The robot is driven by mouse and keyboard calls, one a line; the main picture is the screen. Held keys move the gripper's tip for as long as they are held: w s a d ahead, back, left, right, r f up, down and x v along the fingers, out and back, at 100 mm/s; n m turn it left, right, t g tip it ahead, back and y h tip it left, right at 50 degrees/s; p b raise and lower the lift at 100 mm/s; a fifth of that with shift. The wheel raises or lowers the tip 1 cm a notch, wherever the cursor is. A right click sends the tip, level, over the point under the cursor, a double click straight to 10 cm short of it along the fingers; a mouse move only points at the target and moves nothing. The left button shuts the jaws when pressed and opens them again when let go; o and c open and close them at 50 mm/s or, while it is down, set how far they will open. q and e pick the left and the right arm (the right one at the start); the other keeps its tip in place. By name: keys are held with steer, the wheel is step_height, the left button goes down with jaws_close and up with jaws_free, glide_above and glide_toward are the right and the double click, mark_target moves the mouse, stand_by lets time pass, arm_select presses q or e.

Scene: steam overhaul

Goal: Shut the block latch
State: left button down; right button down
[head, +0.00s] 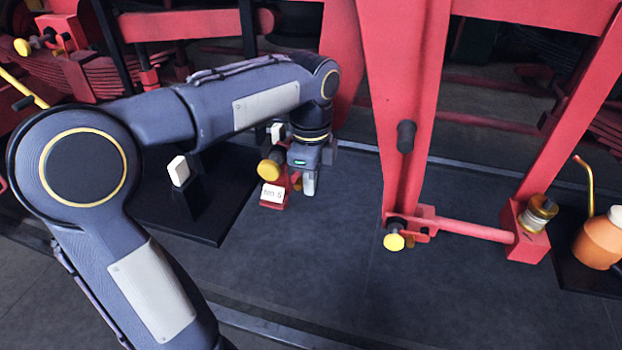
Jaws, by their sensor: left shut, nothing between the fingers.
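My left gripper (309,188) points down at the centre of the head view, its fingers shut and empty. Just left of it are a yellow knob (269,169) and a small red block with a white lettered tag (273,193). My gripper and wrist hide part of this fitting. I cannot tell whether the fingers touch it, and no part is clearly recognisable as the block latch or its state. My right gripper is not in view.
A red post (404,120) has a yellow knob (394,241) at its foot and a red bar (470,228) running right. A white block (179,171) stands on a black base at left. An orange oil can (598,243) stands at right. The front floor is clear.

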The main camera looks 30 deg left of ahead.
arm_select(q)
steer(key=shift+y, duration=0.3)
steer(key=shift+y+p, duration=0.7)
steer(key=shift+p, duration=0.3)
steer(key=y+p, duration=0.2)
steer(key=a+g+y+p, duration=0.1)
steer(key=y+p, duration=0.1)
steer(key=g+y+p, duration=0.1)
steer(key=y+p, duration=0.1)
steer(key=shift+s+a+f+y, duration=0.15)
steer(key=shift+f+y, duration=0.1)
steer(key=shift+y, duration=0.15)
steer(key=shift+a+f+p, duration=0.15)
steer(key=shift+a+p, duration=0.1)
steer(key=shift+p, duration=0.45)
steer(key=shift+f, duration=0.1)
stand_by(0.4)
steer(key=v, duration=0.8)
